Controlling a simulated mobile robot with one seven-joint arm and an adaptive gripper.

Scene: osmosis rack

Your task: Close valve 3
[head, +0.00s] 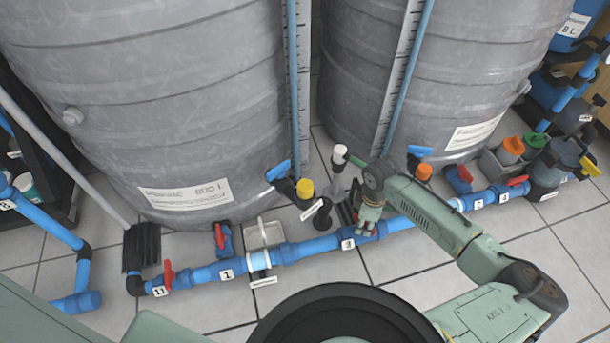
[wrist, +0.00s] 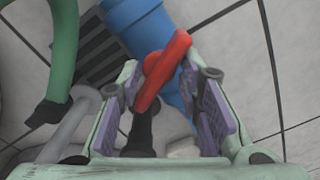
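The label "3" (head: 348,244) sits on the low blue pipe at mid-picture, beside my gripper (head: 368,222). In the wrist view a red valve handle (wrist: 166,68) lies slanted between the two fingers of my gripper (wrist: 158,84), over the blue pipe (wrist: 145,22). The fingers, with purple pads, are apart, with gaps on both sides of the handle. A dark stem (wrist: 140,132) shows below the handle. In the head view my gripper and arm hide most of this valve.
Two large grey tanks (head: 150,90) stand behind the pipe. Other red handles are at label 1 (head: 227,274), at the left end (head: 169,273) and at the right (head: 517,181). A blue handle (head: 278,171) and upright fittings stand behind. Tiled floor (head: 400,265) in front is clear.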

